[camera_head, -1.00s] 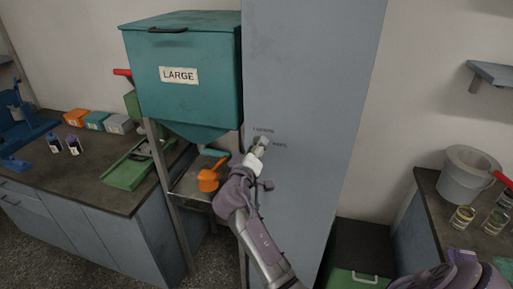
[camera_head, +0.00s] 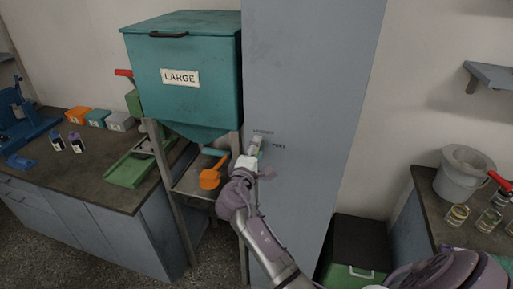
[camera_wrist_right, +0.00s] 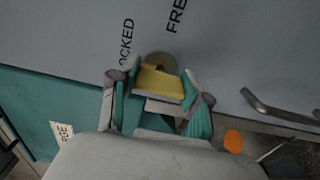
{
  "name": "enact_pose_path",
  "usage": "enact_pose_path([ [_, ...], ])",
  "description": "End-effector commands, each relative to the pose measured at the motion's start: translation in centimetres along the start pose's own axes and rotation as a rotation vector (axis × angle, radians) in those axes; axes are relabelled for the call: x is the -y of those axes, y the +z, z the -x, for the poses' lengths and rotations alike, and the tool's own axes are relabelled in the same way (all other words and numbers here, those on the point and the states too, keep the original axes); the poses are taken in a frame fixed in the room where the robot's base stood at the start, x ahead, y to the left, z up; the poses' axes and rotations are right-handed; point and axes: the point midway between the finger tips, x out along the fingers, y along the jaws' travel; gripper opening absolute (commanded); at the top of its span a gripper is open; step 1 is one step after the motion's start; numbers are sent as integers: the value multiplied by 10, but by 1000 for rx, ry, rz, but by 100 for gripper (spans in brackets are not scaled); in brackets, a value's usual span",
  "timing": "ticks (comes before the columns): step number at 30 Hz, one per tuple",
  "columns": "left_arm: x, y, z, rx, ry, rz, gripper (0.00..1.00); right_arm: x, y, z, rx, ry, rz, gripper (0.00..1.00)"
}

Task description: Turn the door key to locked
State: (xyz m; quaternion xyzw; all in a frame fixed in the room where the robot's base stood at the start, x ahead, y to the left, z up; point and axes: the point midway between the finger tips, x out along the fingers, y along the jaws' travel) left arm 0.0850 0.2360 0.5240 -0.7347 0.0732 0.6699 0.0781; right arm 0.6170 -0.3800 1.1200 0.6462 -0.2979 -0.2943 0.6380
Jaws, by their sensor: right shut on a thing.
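The door key (camera_wrist_right: 160,84) is a yellow piece in front of a round lock disc (camera_wrist_right: 160,62) on the grey cabinet door (camera_head: 305,90). My right gripper (camera_wrist_right: 155,85) is shut on the key, with one finger on each side of it. In the head view the right gripper (camera_head: 254,150) is at the door beside the lettering and hides the key. The wrist view shows the word FREE (camera_wrist_right: 176,15) and a partly hidden word ending in OCKED (camera_wrist_right: 126,42) near the disc. The key's exact angle is hard to tell. My left gripper is not in view.
A teal bin labelled LARGE (camera_head: 180,50) stands on a metal frame left of the door. An orange scoop (camera_head: 210,179) lies below it, close to my right arm. A door handle (camera_wrist_right: 275,110) shows in the wrist view. A bucket (camera_head: 463,172) stands on the right counter.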

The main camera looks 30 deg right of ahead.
Motion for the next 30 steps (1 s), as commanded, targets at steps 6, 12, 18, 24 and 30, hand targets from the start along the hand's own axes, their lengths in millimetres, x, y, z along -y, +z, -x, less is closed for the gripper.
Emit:
enact_pose_path([
  [6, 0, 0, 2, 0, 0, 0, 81, -2, 0, 0, -2, 4, 26, 13],
  [12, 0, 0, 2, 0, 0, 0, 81, -2, 0, 0, -2, 4, 29, 13],
  [18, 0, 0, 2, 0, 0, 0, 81, -2, 0, 0, -1, 4, 29, 54],
  [24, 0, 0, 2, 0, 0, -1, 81, -1, 0, 0, -1, 2, 28, 73],
  [30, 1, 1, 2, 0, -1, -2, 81, 0, 0, 0, 0, 1, 28, 73],
])
